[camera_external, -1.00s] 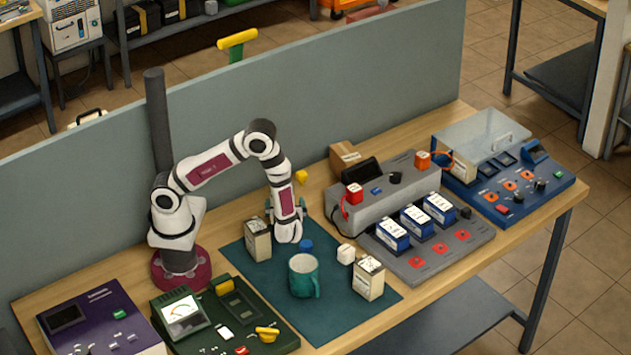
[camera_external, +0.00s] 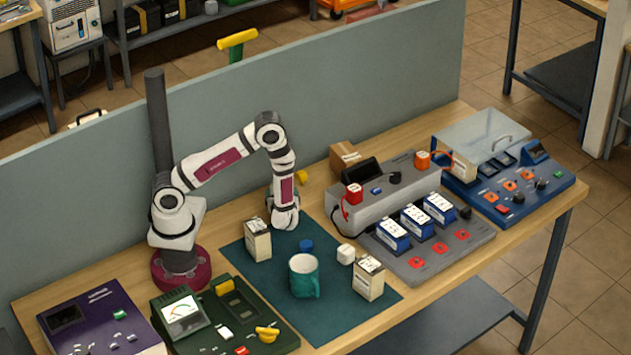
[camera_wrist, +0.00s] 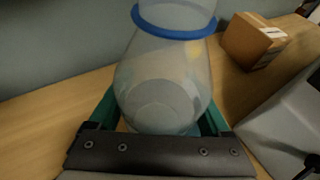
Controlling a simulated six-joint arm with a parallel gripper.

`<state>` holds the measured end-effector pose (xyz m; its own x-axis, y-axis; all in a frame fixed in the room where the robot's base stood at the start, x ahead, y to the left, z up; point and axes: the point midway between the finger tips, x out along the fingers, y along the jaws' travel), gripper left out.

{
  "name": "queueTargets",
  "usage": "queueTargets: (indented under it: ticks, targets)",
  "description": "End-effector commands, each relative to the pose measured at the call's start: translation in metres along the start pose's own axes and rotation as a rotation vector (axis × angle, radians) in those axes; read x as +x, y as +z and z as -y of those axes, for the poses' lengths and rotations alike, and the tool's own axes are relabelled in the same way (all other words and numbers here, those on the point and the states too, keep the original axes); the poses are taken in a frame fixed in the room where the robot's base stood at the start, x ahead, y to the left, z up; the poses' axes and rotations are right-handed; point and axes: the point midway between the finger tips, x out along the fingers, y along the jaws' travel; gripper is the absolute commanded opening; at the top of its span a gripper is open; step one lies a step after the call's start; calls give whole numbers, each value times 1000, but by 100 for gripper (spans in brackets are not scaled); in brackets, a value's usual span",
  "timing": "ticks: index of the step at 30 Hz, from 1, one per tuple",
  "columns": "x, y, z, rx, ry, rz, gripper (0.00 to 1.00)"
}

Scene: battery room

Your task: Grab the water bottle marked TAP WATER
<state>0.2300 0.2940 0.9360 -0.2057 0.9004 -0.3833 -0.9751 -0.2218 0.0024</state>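A clear, see-through bottle with a blue ring (camera_wrist: 176,30) stands in the middle of the wrist view, its body (camera_wrist: 165,75) between the green fingers of my gripper (camera_wrist: 160,112). One finger is on each side, spread about as wide as the bottle. I cannot tell whether they touch it. No TAP WATER marking can be read. In the external view my gripper (camera_external: 284,218) points down at the back edge of the teal mat (camera_external: 335,312), and my arm hides the bottle there.
A grey charger (camera_external: 385,200) is to the right. A cardboard box (camera_wrist: 250,42) and grey partition (camera_external: 330,85) are behind.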

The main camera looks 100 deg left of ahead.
Motion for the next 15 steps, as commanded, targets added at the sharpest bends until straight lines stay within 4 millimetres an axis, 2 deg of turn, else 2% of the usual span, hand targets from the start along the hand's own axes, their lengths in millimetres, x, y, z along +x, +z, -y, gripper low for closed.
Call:
queueTargets:
  ticks: [1,2,10,15]
  targets:
    - [0,0,0,0,0,0,59]
    - [0,0,0,0,0,0,53]
    - [0,0,0,0,1,0,5]
    - [0,0,0,0,0,0,4]
